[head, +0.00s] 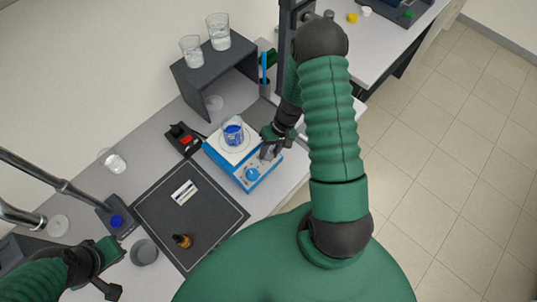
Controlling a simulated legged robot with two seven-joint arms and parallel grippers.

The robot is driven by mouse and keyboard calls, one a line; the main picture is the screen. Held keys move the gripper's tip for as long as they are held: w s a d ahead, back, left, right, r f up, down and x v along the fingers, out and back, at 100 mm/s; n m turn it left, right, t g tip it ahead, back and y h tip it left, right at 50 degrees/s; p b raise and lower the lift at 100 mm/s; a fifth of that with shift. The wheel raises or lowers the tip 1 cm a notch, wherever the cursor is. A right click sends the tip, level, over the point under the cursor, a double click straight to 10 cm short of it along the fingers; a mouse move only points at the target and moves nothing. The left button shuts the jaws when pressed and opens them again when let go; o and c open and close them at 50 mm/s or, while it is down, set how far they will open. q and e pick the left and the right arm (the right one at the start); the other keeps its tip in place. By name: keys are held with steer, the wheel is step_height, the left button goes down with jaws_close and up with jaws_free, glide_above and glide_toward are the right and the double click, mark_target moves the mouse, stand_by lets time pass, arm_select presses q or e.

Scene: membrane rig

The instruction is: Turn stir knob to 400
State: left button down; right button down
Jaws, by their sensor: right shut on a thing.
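A blue and white hotplate stirrer (226,155) stands on the bench in the middle of the head view. A beaker with blue liquid (233,134) stands on its plate. One blue round knob (252,174) shows on its front panel. My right gripper (266,154) is at the right part of that panel, shut on what looks like the stir knob, which the fingers hide. The knob's setting and any display number are too small to read. My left gripper (112,292) is at the lower left, away from the stirrer; its jaw opening is unclear.
A dark mat (215,222) left of the stirrer bears a small white box (184,192) and a brown bottle (182,241). A grey shelf (205,76) with two beakers stands behind. A black device with a red switch (185,140) sits beside the stirrer.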

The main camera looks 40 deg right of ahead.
steer(key=m+b, duration=0.1)
steer(key=m+y+b, duration=0.1)
steer(key=m+t+b, duration=0.1)
steer(key=shift+d+f+y, duration=0.3)
steer(key=m+t+y+b, duration=0.1)
steer(key=m+b, duration=0.2)
steer(key=shift+s+d+m+t, duration=0.1)
steer(key=shift+s+m+t, duration=0.05)
steer(key=shift+m+t, duration=0.2)
steer(key=m+t+y+b, duration=0.1)
steer(key=m+t+b, duration=0.1)
steer(key=m, duration=0.1)
steer(key=shift+s, duration=0.15)
steer(key=shift+m+t+b, duration=0.65)
steer(key=shift+m, duration=0.6)
steer(key=c, duration=1.2)
jaws_free()
steer(key=shift+o, duration=1.3)
steer(key=shift+s, duration=0.1)
